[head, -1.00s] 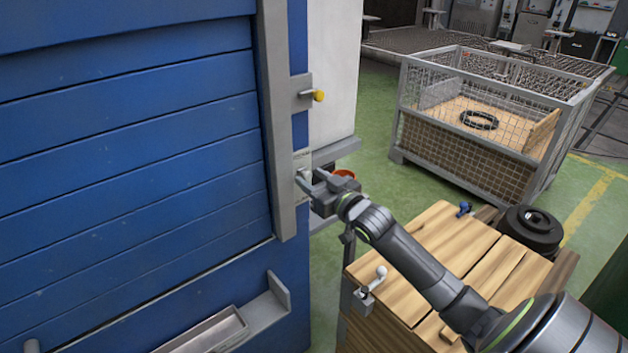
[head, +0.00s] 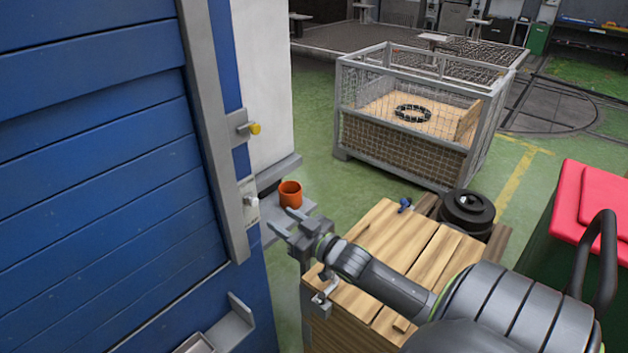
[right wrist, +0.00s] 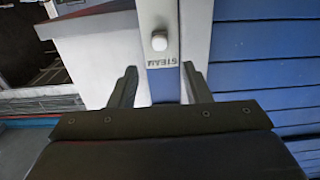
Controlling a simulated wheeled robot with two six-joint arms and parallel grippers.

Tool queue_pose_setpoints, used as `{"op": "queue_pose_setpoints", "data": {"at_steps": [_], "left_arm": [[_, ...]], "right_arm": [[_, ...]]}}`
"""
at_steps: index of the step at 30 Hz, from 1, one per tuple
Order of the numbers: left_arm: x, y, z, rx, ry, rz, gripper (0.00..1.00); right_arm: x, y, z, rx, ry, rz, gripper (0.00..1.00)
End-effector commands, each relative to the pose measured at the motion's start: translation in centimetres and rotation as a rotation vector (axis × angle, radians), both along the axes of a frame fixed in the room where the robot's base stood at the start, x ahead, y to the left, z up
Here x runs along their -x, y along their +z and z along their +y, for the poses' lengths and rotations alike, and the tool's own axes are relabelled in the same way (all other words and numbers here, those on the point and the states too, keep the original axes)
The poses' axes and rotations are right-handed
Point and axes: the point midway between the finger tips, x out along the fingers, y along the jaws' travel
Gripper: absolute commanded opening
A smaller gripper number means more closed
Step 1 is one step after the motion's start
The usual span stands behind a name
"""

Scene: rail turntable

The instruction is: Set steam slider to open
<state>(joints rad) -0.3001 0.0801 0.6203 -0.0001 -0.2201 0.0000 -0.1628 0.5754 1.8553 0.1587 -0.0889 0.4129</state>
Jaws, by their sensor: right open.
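The steam slider is a small pale knob (head: 251,201) on a light plate on the grey post at the right edge of the blue wall. In the right wrist view the knob (right wrist: 159,41) stands beside an upside-down STEAM label (right wrist: 176,62). I cannot read any open or closed mark. My right gripper (head: 281,220) is open and empty, to the right of the knob and apart from it. In the right wrist view its two fingers (right wrist: 159,70) point toward the plate, with the knob beyond their tips. My left gripper is not in view.
A yellow knob (head: 254,128) sits higher on the post. An orange cup (head: 290,194) stands on a grey ledge just behind my right gripper. A wooden crate (head: 385,238) lies under my right arm. A mesh cage (head: 405,150) and red-lidded bin (head: 588,190) stand farther right.

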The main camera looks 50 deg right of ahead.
Motion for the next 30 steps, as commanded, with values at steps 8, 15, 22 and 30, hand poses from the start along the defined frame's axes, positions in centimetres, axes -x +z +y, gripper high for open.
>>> {"op": "queue_pose_setpoints", "data": {"at_steps": [8, 15, 22, 30], "left_arm": [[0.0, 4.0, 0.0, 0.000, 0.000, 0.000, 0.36], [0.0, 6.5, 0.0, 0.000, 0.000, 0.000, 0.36], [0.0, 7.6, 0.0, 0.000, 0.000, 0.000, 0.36], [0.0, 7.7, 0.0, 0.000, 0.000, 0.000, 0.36]], "right_arm": [[3.1, 0.5, -0.3, -0.001, -0.002, 0.004, 0.44], [5.9, 0.4, -0.5, -0.001, -0.002, 0.003, 0.44], [8.2, 0.1, -0.7, 0.001, 0.000, 0.001, 0.44], [8.6, -0.1, -0.7, 0.001, 0.000, 0.000, 0.44]]}}
